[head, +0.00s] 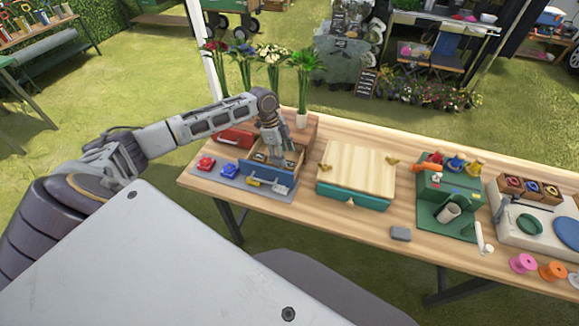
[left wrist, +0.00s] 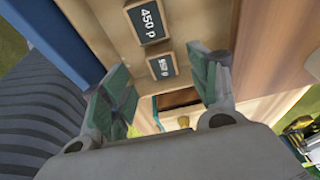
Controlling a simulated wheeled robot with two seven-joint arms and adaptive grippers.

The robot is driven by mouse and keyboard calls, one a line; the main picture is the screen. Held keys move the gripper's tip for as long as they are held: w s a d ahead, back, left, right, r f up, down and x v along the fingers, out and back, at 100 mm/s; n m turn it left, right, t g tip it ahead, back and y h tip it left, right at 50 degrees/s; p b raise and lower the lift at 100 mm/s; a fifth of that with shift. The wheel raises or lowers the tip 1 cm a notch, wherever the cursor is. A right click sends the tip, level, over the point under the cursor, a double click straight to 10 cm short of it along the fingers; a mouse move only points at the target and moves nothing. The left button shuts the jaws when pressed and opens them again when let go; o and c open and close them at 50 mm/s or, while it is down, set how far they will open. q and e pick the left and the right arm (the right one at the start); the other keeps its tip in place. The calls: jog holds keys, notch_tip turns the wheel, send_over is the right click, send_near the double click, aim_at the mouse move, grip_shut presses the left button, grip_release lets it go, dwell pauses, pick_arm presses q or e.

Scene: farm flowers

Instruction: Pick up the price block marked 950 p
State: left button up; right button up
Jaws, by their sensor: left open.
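The open wooden drawer with a blue front (head: 267,176) holds small dark price blocks with light wood edges. In the left wrist view, one block marked 450 p (left wrist: 147,20) lies higher in the picture. A second block (left wrist: 162,66) lies below it; its marking is small and looks like 950 p. My left gripper (head: 278,153) points down into the drawer. In the left wrist view its fingers (left wrist: 166,72) are spread, with the second block showing in the gap between them. The gripper is empty. My right gripper is not in view.
A red drawer front (head: 236,138) is beside the open drawer. Red (head: 206,163) and blue (head: 229,168) items and a yellow one lie on a grey mat. A wood-topped teal box (head: 357,170) stands to the right. Flowers (head: 272,65) rise behind the drawers.

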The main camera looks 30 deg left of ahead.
aim_at(289, 164)
pick_arm(q)
jog(key=shift+w+d+f, duration=0.15)
jog(key=shift+d+f, duration=0.25)
jog(key=shift+f, duration=0.25)
jog(key=shift+p+x, duration=0.55)
jog(key=shift+x, duration=1.3)
jog(key=shift+d, duration=0.1)
jog(key=c, duration=0.9)
